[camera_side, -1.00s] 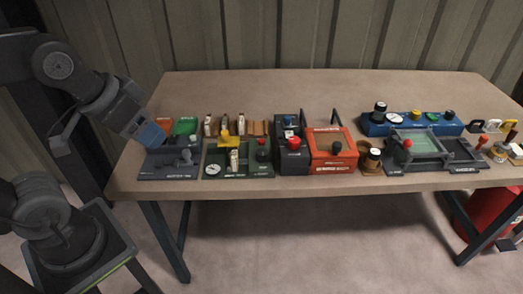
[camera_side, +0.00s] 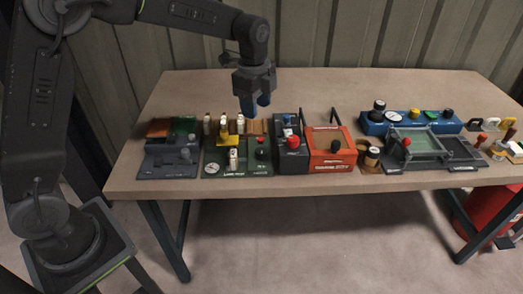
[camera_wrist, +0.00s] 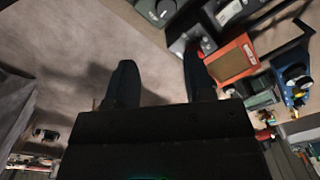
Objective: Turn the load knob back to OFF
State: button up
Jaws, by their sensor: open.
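Several panels with knobs stand in a row on the table, and their lettering is too small to read surely, so I cannot tell which knob is the load knob. A dark green panel (camera_side: 244,170) with a round dial (camera_side: 212,170) carries a dark round knob (camera_side: 262,153) at its right side. A blue panel (camera_side: 430,127) at the back right carries black and coloured knobs. My gripper (camera_side: 255,104) is open and empty, fingers down, above and behind the green panel, touching nothing. In the wrist view its two fingers (camera_wrist: 160,80) are apart with bare tabletop between them.
A dark grey box with a red knob (camera_side: 293,142) and an orange box (camera_side: 329,157) stand right of the green panel. A grey panel (camera_side: 167,171) stands at the left. A grey tray (camera_side: 423,146) lies further right. The table's back strip (camera_side: 340,88) is clear.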

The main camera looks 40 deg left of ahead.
aim_at(262, 150)
jog(key=shift+m, duration=0.7)
jog(key=f, duration=0.5)
jog(key=w+f, duration=0.1)
jog(key=f, duration=1)
jog(key=shift+w+d, duration=0.15)
jog(key=shift+w, duration=0.2)
jog(key=c, duration=0.6)
jog(key=shift+c, duration=0.2)
